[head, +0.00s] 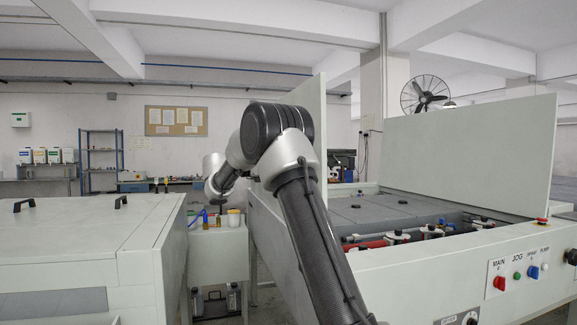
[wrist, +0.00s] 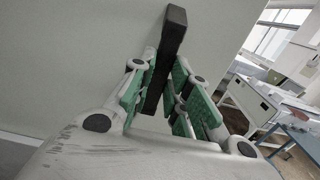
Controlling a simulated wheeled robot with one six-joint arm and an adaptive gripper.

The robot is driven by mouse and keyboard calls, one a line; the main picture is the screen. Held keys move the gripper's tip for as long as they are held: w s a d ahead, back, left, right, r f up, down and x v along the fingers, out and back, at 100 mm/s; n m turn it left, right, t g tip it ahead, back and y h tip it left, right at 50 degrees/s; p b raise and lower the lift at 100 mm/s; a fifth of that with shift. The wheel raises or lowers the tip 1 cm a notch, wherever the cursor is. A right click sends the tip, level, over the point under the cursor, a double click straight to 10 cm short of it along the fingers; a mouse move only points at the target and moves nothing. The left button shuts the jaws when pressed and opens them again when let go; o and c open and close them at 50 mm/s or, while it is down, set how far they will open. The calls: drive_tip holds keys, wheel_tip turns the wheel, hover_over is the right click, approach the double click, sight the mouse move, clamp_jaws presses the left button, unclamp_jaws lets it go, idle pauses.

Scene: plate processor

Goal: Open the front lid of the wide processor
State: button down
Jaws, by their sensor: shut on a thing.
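The wide processor (head: 400,262) stands at the right in the head view, its top partly uncovered. One pale lid panel (head: 312,98) stands steeply raised behind my arm's elbow. A second, larger panel (head: 470,150) stands raised at the right. In the wrist view my gripper (wrist: 166,72) is shut on a black bar handle (wrist: 174,28), with green finger pads on both sides of it. The handle sits against a pale flat panel (wrist: 75,60) that fills the left of that view. My gripper's fingers cannot be made out in the head view.
A second pale machine with black handles (head: 70,235) stands at the left. A small table (head: 220,245) with bottles stands in the gap between the machines. Control knobs (head: 500,283) are on the wide processor's near right side.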

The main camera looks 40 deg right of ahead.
idle(0.3)
drive_tip(key=c, duration=1.4)
unclamp_jaws()
drive_tip(key=shift+o, duration=0.2)
drive_tip(key=v, duration=1.2)
